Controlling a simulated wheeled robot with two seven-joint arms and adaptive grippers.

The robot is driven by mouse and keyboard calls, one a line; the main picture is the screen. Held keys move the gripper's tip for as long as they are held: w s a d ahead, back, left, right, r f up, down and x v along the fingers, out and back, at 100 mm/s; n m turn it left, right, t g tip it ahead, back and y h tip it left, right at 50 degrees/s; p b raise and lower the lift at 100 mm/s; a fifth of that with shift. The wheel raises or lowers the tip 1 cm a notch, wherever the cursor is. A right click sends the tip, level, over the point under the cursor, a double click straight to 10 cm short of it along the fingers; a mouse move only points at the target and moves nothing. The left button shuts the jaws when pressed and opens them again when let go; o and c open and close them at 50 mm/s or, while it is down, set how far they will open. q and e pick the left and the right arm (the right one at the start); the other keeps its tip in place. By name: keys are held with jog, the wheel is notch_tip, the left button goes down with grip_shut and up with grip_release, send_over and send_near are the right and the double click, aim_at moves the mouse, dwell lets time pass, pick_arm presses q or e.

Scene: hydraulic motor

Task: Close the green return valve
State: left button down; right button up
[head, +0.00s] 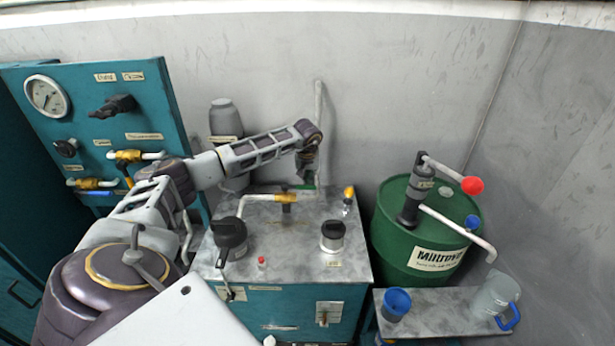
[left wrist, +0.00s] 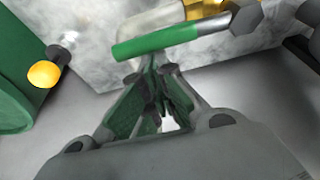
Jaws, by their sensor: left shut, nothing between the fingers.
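The green return valve's handle (head: 309,187) shows as a small green strip at the back of the tank's grey metal top (head: 290,235). In the left wrist view the green handle (left wrist: 158,42) lies slantwise with a bare metal end, near a brass fitting (left wrist: 205,8). My left gripper (head: 306,176) reaches over the tank top to the handle. In the left wrist view its fingertips (left wrist: 158,66) are together and empty, right by the handle. I cannot tell whether they touch it. My right gripper is not in view.
A yellow-tipped knob (head: 349,192) stands right of the handle; a white pipe (head: 318,130) rises behind. A black-capped filler (head: 230,236) and a round cap (head: 332,236) are nearer. A green drum (head: 395,215) with a hand pump stands right. A gauge panel (head: 150,95) is left.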

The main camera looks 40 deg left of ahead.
pick_arm(q)
jog(key=shift+s+d+m, duration=0.15)
jog(key=shift+d+m, duration=0.1)
jog(key=shift+m, duration=0.05)
dwell(0.5)
